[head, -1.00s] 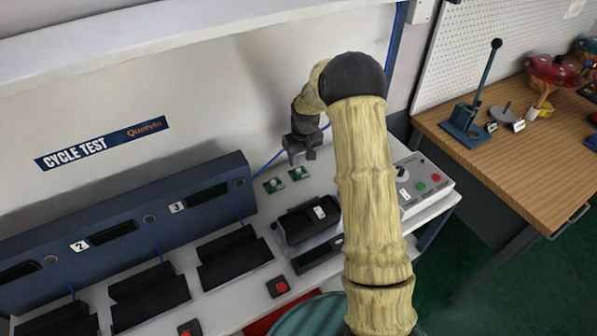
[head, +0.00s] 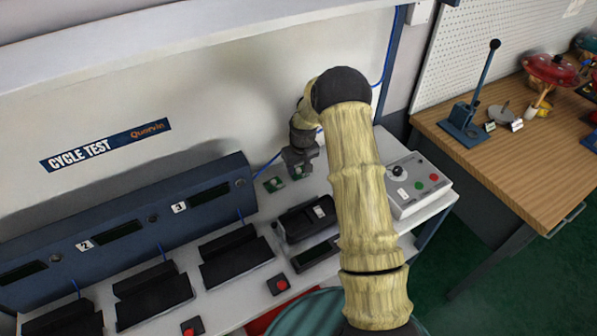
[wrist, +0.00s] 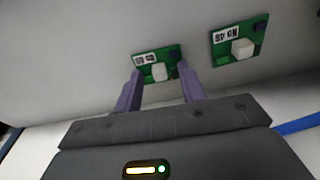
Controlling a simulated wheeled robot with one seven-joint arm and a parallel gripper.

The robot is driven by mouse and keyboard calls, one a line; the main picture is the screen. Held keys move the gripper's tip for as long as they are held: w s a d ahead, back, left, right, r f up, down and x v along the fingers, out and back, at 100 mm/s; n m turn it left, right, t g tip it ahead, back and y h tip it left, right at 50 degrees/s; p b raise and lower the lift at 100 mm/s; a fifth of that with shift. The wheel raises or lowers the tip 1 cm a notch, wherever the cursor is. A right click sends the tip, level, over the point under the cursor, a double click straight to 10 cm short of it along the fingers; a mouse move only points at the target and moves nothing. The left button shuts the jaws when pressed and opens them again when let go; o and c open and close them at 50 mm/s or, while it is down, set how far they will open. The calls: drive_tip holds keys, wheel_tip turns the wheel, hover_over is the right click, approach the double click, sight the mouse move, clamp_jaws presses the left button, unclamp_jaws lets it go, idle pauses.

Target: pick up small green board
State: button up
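Two small green boards lie on the white bench top. One board (wrist: 157,70) shows between my fingertips in the wrist view, with a white block and a white label. In the head view this board (head: 298,173) is partly hidden under my gripper (head: 299,164). The other board (head: 274,184) lies to its left in the head view; it is at upper right in the wrist view (wrist: 239,45). My gripper is open, its purple fingers (wrist: 159,72) on either side of the first board. I cannot tell whether they touch it.
A black device (head: 306,220) stands in front of the boards. A grey control box (head: 417,186) with buttons is to the right. A blue test panel (head: 120,230) runs along the left. A blue cable (head: 266,165) passes behind the boards.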

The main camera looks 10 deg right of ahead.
sight(299, 169)
drive_tip(key=shift+c, duration=0.4)
clamp_jaws()
wheel_tip(299, 169, up, 10)
drive_tip(key=b, duration=0.2)
idle(0.4)
idle(0.4)
